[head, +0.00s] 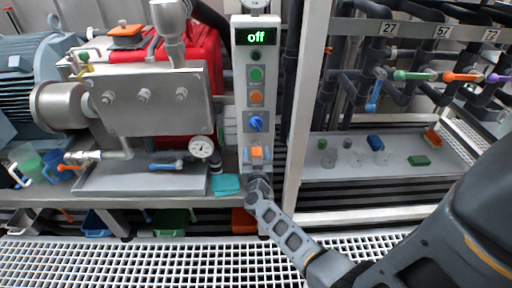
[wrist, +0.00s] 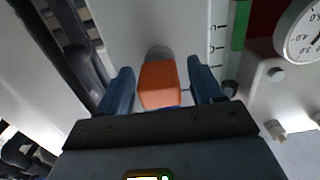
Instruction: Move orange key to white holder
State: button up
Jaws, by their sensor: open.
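The orange key (head: 257,152) is at the lower part of a white control panel (head: 240,107). In the wrist view the orange key (wrist: 160,84) lies between my two blue fingers, with a gap on each side. A round grey piece (wrist: 158,52) shows behind it; I cannot tell whether the key sits in it. My gripper (head: 258,156) is open around the key, and the wrist view shows my gripper (wrist: 162,90) not touching it. I cannot pick out a separate white holder with certainty.
The panel has a display reading "off" (head: 256,37), a green button (head: 256,74), an orange button (head: 256,98) and a blue knob (head: 256,124). A metal pump block (head: 150,98) stands left. A white post (head: 305,90) stands right. A gauge (wrist: 302,38) is close by.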

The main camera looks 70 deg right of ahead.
grip_shut()
dwell(0.5)
jog(key=shift+a, duration=0.1)
jog(key=shift+p+v, duration=1.85)
jog(key=shift+v, duration=1.05)
notch_tip(320, 180, down, 12)
jog(key=b, duration=1)
jog(key=shift+s+a+r+b, duration=0.2)
jog(key=shift+s+a+b, duration=0.1)
jog(key=shift+a, duration=0.1)
